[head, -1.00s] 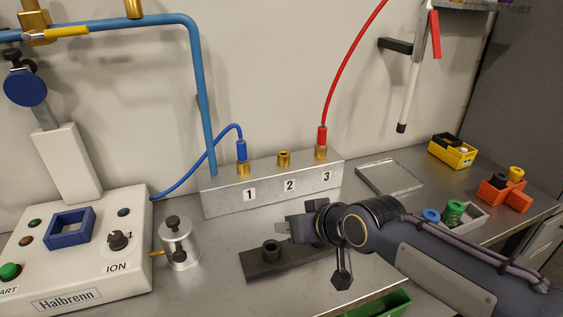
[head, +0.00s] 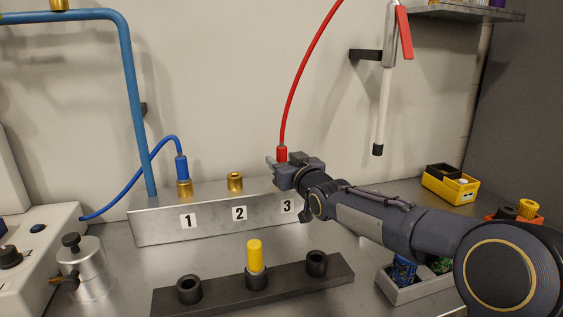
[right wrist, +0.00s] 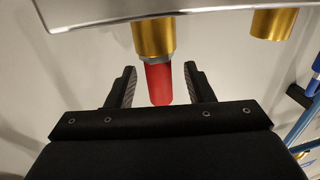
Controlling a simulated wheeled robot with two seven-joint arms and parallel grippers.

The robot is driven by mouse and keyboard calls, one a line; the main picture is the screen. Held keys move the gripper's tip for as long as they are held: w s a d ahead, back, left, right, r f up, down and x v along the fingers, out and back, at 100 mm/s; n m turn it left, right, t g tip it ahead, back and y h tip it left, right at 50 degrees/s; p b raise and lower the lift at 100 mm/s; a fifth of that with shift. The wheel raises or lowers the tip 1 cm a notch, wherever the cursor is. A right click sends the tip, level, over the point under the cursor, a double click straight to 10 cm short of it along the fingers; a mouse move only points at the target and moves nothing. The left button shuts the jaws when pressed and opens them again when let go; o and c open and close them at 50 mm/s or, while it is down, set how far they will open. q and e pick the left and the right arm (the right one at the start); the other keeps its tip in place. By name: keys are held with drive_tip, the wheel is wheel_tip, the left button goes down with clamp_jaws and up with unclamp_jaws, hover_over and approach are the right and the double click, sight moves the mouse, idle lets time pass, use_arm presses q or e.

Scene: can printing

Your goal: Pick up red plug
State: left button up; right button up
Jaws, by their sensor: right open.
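The red plug (head: 282,153) stands upright in socket 3 of the metal block (head: 160,226), with a red hose (head: 294,90) rising from its top. My right gripper (head: 277,167) is at the plug, and its body hides socket 3. In the right wrist view the red plug (right wrist: 158,84) lies between the two black fingers, with a gap on each side. It sits in a brass fitting (right wrist: 154,37). The right gripper is open and holds nothing. My left gripper is not in view.
A blue plug (head: 181,168) sits in socket 1, and the brass socket 2 (head: 235,181) is empty. A black rack (head: 210,293) with a yellow-topped piece (head: 255,257) lies in front. A grey bin (head: 400,291) is under my right arm. A white rod (head: 383,110) hangs on the wall.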

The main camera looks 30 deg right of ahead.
drive_tip(key=shift+w+d, duration=0.15)
drive_tip(key=shift+w, duration=0.55)
clamp_jaws()
